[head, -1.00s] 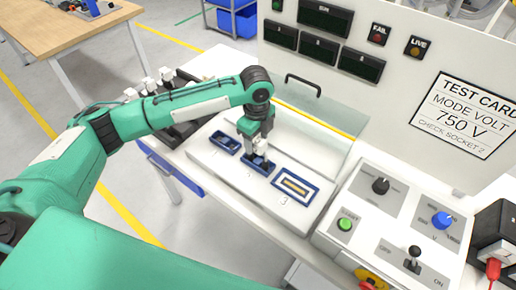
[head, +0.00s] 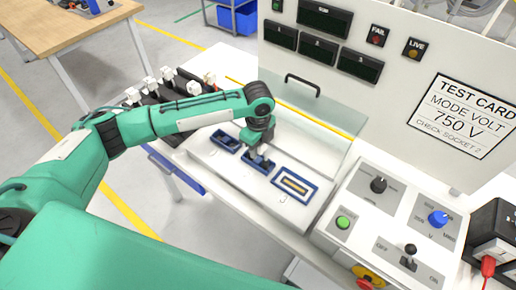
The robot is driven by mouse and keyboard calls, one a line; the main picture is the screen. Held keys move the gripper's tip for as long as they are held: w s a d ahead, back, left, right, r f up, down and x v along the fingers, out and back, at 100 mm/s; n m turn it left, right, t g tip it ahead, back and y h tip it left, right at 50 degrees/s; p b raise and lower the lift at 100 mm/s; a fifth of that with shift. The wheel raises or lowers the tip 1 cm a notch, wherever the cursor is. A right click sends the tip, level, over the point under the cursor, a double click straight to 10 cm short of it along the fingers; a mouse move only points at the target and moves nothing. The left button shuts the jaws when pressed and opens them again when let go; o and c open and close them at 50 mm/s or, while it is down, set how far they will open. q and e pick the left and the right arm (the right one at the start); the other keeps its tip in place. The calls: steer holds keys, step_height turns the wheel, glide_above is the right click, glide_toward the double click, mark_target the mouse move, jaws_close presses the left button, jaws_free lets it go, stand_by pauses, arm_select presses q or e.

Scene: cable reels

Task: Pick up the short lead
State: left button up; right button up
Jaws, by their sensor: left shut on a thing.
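My left gripper (head: 256,147) points down over the middle of three blue-framed sockets on the white bench panel. It is shut on a small dark blue piece (head: 262,160) at the middle socket (head: 267,170); the arm partly hides it, and I cannot tell if this is the short lead or if it sits in the socket. A red lead end (head: 487,266) stands by a black box at the right edge, well away from my left gripper. My right gripper is not in view.
The left socket (head: 226,141) and the socket marked 3 (head: 294,187) flank the gripper. A clear upright guard (head: 317,127) stands behind. A black rack with several white plugs (head: 167,74) is at left. A control panel with knobs and lever (head: 410,250) is at right.

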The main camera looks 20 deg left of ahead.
arm_select(q)
steer(key=shift+r, duration=0.1)
steer(key=shift+r, duration=0.6)
step_height(320, 180, up, 19)
steer(key=b, duration=0.3)
steer(key=shift+f, duration=0.15)
